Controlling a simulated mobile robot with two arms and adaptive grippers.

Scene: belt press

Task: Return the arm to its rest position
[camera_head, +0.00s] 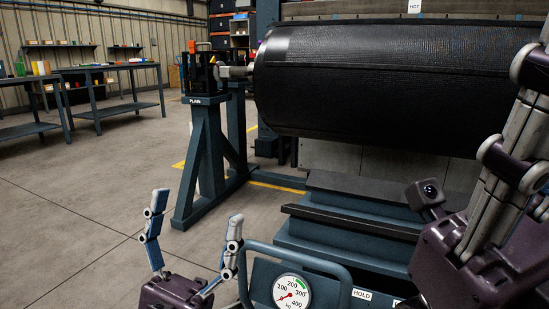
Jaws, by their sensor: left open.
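My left gripper (198,207) is at the lower left. Its two grey-blue fingers point up and stand well apart, with nothing between them. It is left of the blue frame with the dial, over the concrete floor. My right gripper (508,155) is large and close at the right edge. Its purple body and grey jointed parts show, but its fingertips are cut off or hidden, so its opening cannot be told. A small dark camera sits beside it.
A large black roller (385,85) spans the upper right, its left end at a blue stand (205,150) marked PLAIN. A blue stepped base (345,225) lies below it. A dial gauge (291,292) and tube handle are in front. Workbenches (105,68) stand far left; floor between is clear.

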